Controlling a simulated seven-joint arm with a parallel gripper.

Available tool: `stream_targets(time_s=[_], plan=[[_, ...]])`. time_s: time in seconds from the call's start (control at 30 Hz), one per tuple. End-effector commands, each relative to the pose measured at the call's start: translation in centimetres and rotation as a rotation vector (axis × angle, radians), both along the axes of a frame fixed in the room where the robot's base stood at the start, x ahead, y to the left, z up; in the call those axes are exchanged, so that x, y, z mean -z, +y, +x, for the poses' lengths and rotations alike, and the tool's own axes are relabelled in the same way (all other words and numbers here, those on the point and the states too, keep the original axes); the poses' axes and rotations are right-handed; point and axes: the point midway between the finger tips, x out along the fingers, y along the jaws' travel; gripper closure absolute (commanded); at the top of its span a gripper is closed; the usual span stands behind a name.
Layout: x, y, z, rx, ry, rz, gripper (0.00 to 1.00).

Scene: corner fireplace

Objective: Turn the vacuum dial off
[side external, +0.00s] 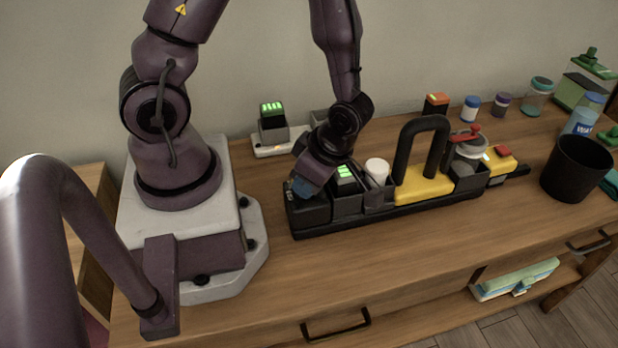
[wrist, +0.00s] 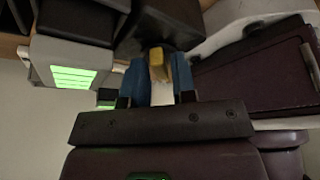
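My gripper (side external: 303,189) reaches down over a black box (side external: 308,211) at the left end of the black tray (side external: 390,219) in the side view. In the wrist view my gripper (wrist: 160,72) has its two blue fingers apart, with a small yellow piece (wrist: 157,64) between their tips. The piece looks like a knob by the dark box, but I cannot tell that it is the vacuum dial. The fingers are very close to its sides; whether they press on it is unclear. In the side view the wrist hides this piece.
A charger with a green-lit battery (side external: 345,175), a white cup (side external: 377,170) and a yellow device with a black handle (side external: 425,180) stand along the tray. Another green-lit unit (side external: 272,125) stands behind. A black bin (side external: 577,168) is at right. The table front is clear.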

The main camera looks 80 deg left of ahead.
Motion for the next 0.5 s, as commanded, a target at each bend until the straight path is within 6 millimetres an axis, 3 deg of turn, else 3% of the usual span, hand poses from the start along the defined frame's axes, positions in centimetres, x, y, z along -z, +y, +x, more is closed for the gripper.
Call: stream_targets(time_s=[0.03, 0.1, 0.5], plan=[[-0.01, 0.00, 0.00, 0.000, 0.000, 0.000, 0.87], [-0.01, 0.00, 0.00, 0.000, 0.000, 0.000, 1.00], [0.02, 0.09, 0.00, -0.040, 0.002, -0.001, 1.00]])
